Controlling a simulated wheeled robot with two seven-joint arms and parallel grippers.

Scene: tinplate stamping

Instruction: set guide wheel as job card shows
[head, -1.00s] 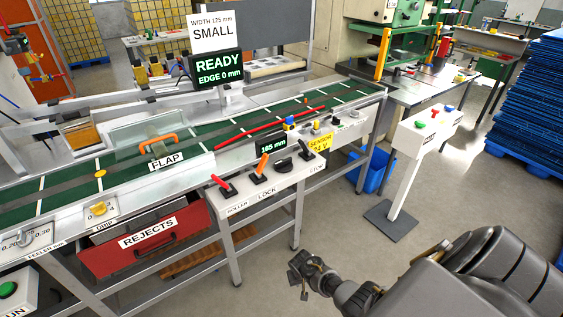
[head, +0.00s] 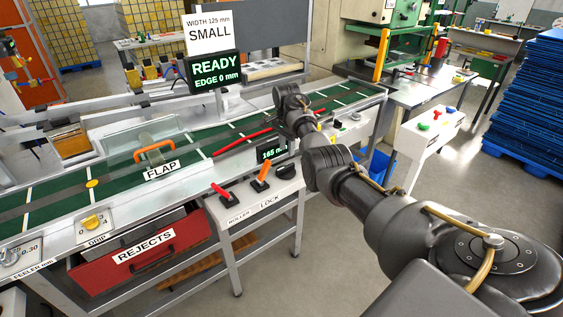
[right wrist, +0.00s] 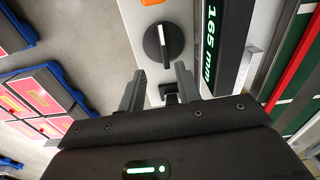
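The job card (head: 208,32) reads WIDTH 125 mm SMALL. The guide display (head: 271,152) reads 165 mm; it also shows in the right wrist view (right wrist: 209,45). A black round knob with a white mark (head: 285,171) sits on the console beside the orange lever; it shows whole in the right wrist view (right wrist: 158,45). I cannot tell which control is the guide wheel. My right gripper (head: 302,125) is over the console's right end. In the right wrist view its fingers (right wrist: 159,88) are apart, with a small dark fitting between them, just below the knob. My left gripper is out of view.
The red lever (head: 221,191) and orange lever (head: 263,176) stand left of the knob. The green belt (head: 45,190) with the orange-handled flap (head: 154,151) runs behind. A screen (head: 213,70) reads READY, EDGE 0 mm. A white button post (head: 428,125) stands to the right.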

